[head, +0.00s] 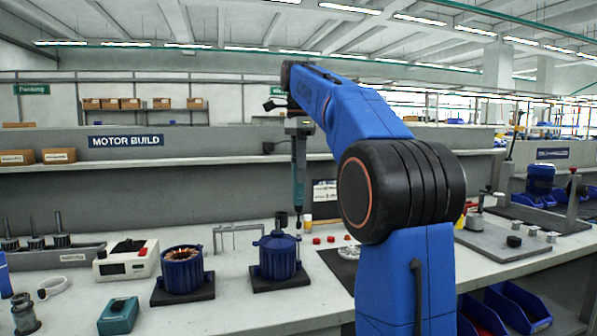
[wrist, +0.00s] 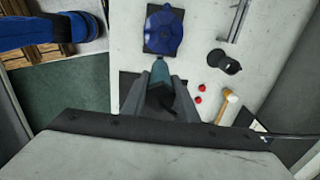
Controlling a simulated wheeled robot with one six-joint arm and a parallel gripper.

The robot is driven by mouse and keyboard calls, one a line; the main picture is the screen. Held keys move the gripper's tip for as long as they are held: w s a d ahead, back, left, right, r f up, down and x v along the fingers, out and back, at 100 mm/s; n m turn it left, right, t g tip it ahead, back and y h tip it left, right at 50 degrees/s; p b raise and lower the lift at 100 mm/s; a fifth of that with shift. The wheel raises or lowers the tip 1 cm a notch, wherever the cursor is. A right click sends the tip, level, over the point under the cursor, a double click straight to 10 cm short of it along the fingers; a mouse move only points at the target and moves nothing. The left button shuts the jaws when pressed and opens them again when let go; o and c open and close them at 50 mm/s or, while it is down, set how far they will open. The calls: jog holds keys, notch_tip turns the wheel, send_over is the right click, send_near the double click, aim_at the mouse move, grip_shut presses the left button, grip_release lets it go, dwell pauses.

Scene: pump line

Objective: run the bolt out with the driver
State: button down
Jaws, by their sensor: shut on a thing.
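My gripper (head: 298,128) is shut on a teal driver (head: 299,172), which hangs upright with its dark tip down. In the wrist view the driver (wrist: 160,72) shows between the two grey fingers (wrist: 161,100), near the motor's edge. The blue motor (head: 278,258) stands on a black pad below, with a short dark stub (head: 282,219) on top. It also shows in the wrist view (wrist: 163,32). The driver's tip appears at the motor's right side or behind it. I cannot make out the bolt or tell whether the tip touches anything.
A second motor (head: 182,270) with copper windings stands on a pad to the left, beside a white tester box (head: 126,259) and a teal box (head: 118,316). A grey metal frame (head: 238,240) stands behind. Red caps (wrist: 200,93) and a white-and-tan item (wrist: 226,104) lie near the motor.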

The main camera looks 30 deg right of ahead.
jog(key=shift+f, duration=0.85)
dwell(1.3)
jog(key=shift+r, duration=0.15)
dwell(2.0)
jog(key=shift+r, duration=2.6)
